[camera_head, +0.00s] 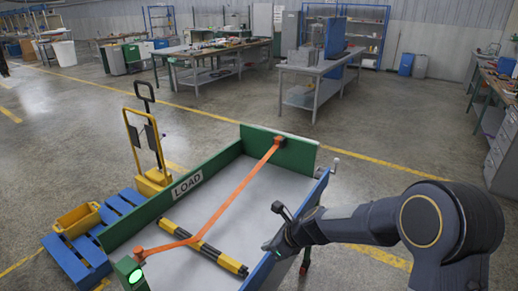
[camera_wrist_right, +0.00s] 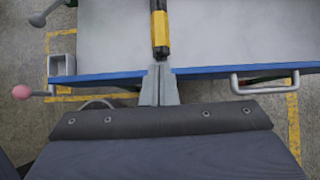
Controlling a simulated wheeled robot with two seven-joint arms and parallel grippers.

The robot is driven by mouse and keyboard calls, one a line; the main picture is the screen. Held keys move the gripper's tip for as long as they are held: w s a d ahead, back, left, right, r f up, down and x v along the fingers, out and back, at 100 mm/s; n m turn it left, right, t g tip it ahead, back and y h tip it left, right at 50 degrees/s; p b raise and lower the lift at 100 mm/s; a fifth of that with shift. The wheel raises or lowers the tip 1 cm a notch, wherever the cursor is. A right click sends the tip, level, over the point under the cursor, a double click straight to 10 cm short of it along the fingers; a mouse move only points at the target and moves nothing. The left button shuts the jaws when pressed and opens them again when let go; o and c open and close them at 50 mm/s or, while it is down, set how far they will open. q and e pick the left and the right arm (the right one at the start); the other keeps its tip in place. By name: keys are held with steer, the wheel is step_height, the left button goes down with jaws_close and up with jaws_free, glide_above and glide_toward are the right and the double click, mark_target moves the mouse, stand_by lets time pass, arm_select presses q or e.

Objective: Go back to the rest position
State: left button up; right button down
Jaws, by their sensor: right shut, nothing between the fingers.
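My right gripper (camera_head: 268,246) reaches in from the right, over the blue side edge of a cart with a grey bed (camera_head: 265,192). In the right wrist view the gripper (camera_wrist_right: 160,72) is shut and empty, its fingers together above the blue rim. A yellow and black bar (camera_head: 210,252) lies on the bed; its end (camera_wrist_right: 160,28) shows just beyond the fingertips, and I cannot tell if they touch. An orange strap (camera_head: 230,200) runs across the bed between two corners and crosses the bar. My left gripper is not in view.
A green wall with a LOAD sign (camera_head: 187,185) bounds the bed. A yellow hand truck (camera_head: 150,165) and a blue pallet (camera_head: 75,258) with a yellow bin (camera_head: 78,220) stand at left. Workbenches (camera_head: 318,72) stand behind. A handle (camera_wrist_right: 265,84) and a pink knob (camera_wrist_right: 22,92) flank the gripper.

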steer(key=s+d+r+n, duration=1)
steer(key=s+r+n, duration=0.1)
steer(key=s+r, duration=0.15)
steer(key=s+d+n+h, duration=0.1)
steer(key=s+d+n, duration=0.1)
steer(key=s+n, duration=0.2)
steer(key=s+d+f+n+h, duration=0.1)
steer(key=s+n, duration=0.3)
steer(key=s, duration=0.4)
steer(key=s+d+f+n+t+b, duration=0.1)
steer(key=s+d+n, duration=0.2)
steer(key=s, duration=0.3)
steer(key=shift+d+n+h, duration=0.3)
steer(key=shift+n+h, duration=0.1)
steer(key=shift+f, duration=0.1)
